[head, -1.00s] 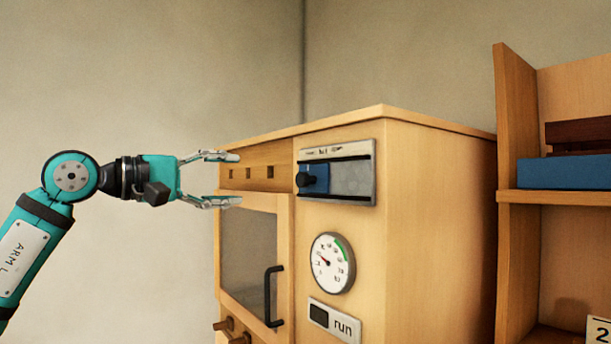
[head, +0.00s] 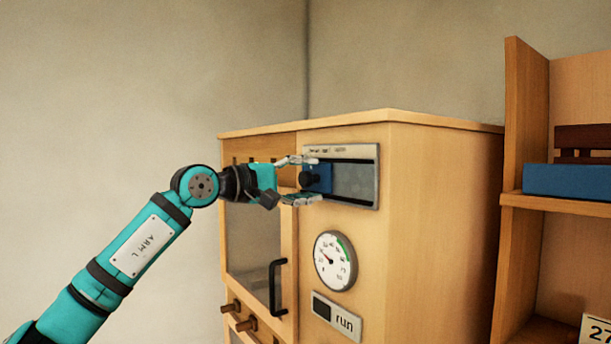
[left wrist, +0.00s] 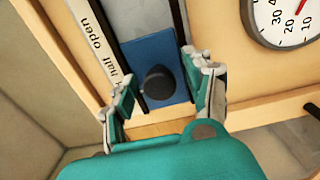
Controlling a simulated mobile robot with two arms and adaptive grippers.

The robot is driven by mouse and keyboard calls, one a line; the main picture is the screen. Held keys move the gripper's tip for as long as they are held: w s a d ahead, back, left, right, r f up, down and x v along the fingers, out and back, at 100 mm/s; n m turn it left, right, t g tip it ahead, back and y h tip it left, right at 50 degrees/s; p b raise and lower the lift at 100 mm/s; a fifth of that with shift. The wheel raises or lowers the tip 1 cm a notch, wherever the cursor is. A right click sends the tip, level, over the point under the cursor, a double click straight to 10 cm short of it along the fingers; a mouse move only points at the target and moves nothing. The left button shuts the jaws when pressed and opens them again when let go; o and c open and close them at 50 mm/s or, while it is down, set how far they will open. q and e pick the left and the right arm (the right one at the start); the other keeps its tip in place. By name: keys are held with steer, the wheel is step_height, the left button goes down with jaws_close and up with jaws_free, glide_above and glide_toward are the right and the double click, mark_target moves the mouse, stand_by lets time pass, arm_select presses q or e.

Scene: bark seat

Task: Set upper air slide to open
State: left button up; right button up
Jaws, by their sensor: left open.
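The upper air slide is a blue plate (head: 322,177) with a round black knob (left wrist: 158,83). It sits at the left end of a grey track (head: 356,182) on the wooden cabinet's front. In the left wrist view the label strip (left wrist: 94,42) beside the track reads "half" and "open"; its other end is hidden. My left gripper (head: 302,179) is open at the slide. Its fingers (left wrist: 162,95) stand on either side of the knob, apart from it. My right gripper is not in view.
A glass door with a black handle (head: 277,287) is at the left. Shelves (head: 553,200) with a blue block (head: 566,181) stand at the right.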

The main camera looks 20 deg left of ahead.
arm_select(q)
jaws_close()
stand_by(0.3)
steer(key=shift+s+f, duration=0.1)
